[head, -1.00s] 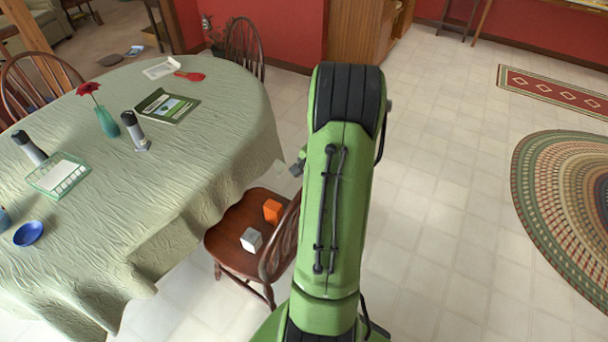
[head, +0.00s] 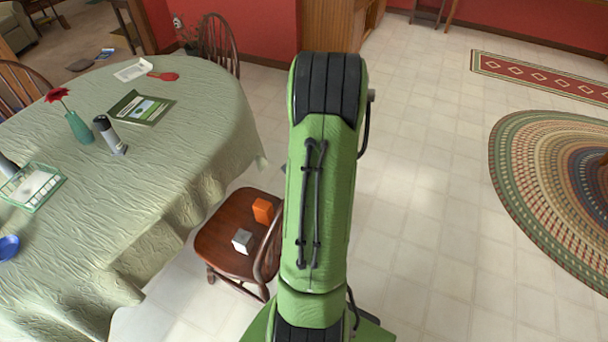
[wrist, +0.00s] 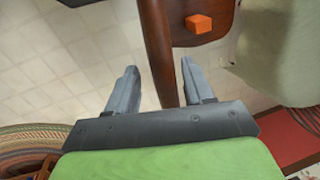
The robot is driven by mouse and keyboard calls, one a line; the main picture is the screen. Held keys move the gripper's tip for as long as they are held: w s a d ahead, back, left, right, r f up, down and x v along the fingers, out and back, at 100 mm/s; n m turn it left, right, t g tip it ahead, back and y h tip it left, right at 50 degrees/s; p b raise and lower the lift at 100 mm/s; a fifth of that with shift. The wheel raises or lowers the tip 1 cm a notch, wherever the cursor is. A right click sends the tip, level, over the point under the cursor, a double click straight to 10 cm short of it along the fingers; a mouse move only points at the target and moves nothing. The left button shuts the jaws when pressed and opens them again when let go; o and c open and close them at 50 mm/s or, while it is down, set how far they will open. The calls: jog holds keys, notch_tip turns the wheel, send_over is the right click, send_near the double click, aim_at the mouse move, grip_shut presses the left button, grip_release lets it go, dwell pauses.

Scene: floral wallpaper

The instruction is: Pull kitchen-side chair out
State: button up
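The wooden chair (head: 222,242) stands at the near right side of the cloth-covered table (head: 172,150), its backrest facing away from the table. An orange block (head: 263,211) and a white block (head: 243,241) sit on its seat. My green arm covers much of the backrest in the head view, and my gripper is hidden there. In the wrist view my gripper (wrist: 160,66) is open, with a dark wooden part of the chair back (wrist: 156,35) between its fingers. Narrow gaps seem to show on both sides. The orange block also shows in the wrist view (wrist: 198,24).
A second chair (head: 218,45) stands at the table's far end, and another (head: 20,88) at its left. Bare tiled floor (head: 420,215) lies right of my arm. An oval braided rug (head: 530,190) and a red runner (head: 540,77) lie beyond it.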

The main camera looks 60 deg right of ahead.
jog(key=shift+w+r, duration=0.1)
jog(key=shift+w, duration=0.05)
jog(key=s+r+p, duration=0.2)
jog(key=s+r, duration=0.1)
jog(key=r, duration=1.2)
jog(key=shift+r+p, duration=0.15)
jog(key=shift+p, duration=0.2)
